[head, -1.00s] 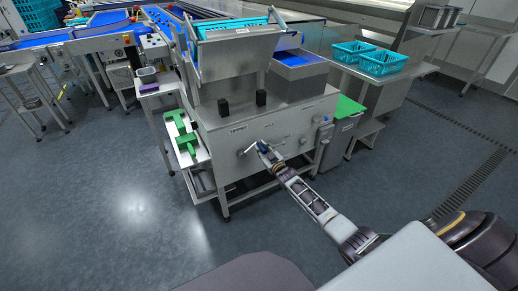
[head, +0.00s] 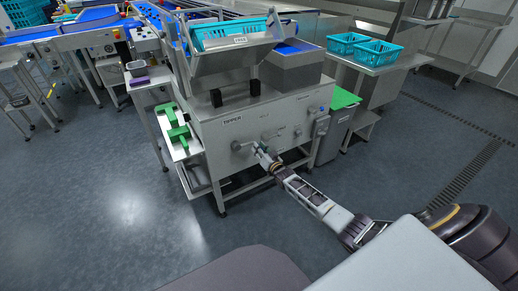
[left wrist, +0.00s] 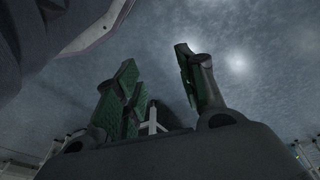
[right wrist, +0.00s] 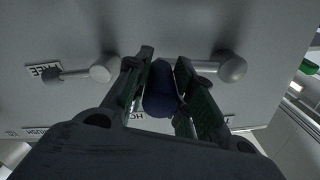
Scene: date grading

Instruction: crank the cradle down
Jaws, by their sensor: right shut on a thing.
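The cradle (head: 232,66) is a steel tray on top of the steel machine, holding a tilted teal crate (head: 226,37) with a white label. The crank (head: 242,146) sits on the machine's front panel below it. My right gripper (head: 262,152) is at the crank's handle. In the right wrist view, its fingers (right wrist: 160,92) are closed around the crank's dark blue knob (right wrist: 159,101). My left gripper (left wrist: 160,88) shows only in its wrist view, with its fingers apart and nothing between them.
Green scoop-like pieces (head: 178,130) lie on a side shelf left of the machine. Teal baskets (head: 372,52) stand on a bench at the right. A grey bin (head: 336,135) with a green top stands beside the machine. The floor in front is clear.

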